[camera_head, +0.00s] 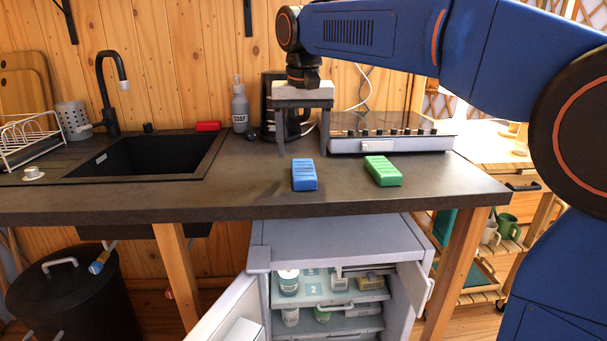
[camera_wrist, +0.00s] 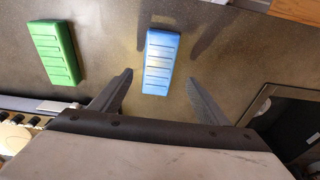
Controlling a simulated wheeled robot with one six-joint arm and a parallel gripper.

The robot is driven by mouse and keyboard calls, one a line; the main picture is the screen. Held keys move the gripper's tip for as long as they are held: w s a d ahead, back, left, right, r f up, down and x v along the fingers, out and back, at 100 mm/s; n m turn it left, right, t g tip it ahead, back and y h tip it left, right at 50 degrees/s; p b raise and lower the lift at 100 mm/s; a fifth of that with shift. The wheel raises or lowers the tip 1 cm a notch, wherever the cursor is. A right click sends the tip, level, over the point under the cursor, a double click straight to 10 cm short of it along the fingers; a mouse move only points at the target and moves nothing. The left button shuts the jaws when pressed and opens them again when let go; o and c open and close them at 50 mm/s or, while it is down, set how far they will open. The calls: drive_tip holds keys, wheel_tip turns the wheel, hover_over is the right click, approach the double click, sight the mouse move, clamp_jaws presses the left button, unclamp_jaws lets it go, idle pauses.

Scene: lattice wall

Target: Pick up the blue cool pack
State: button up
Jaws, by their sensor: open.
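The blue cool pack (camera_head: 305,175) is a ridged blue block lying on the dark countertop, near its front edge. It also shows in the wrist view (camera_wrist: 160,62), just beyond the fingertips and roughly between their lines. My gripper (camera_head: 303,153) is open and empty. It points down above the counter, behind the blue pack in the head view and apart from it. In the wrist view its two dark fingers (camera_wrist: 160,78) are spread wide, with bare counter between them apart from the near end of the pack.
A green ridged pack (camera_head: 383,171) lies right of the blue one. The sink (camera_head: 150,157) is at left. Below, a small fridge (camera_head: 340,238) stands open with items inside. Counter left of the blue pack is clear.

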sight(303, 168)
drive_tip(key=shift+w+d+f, duration=0.15)
drive_tip(key=shift+f, duration=2.3)
drive_tip(key=c, duration=1.3)
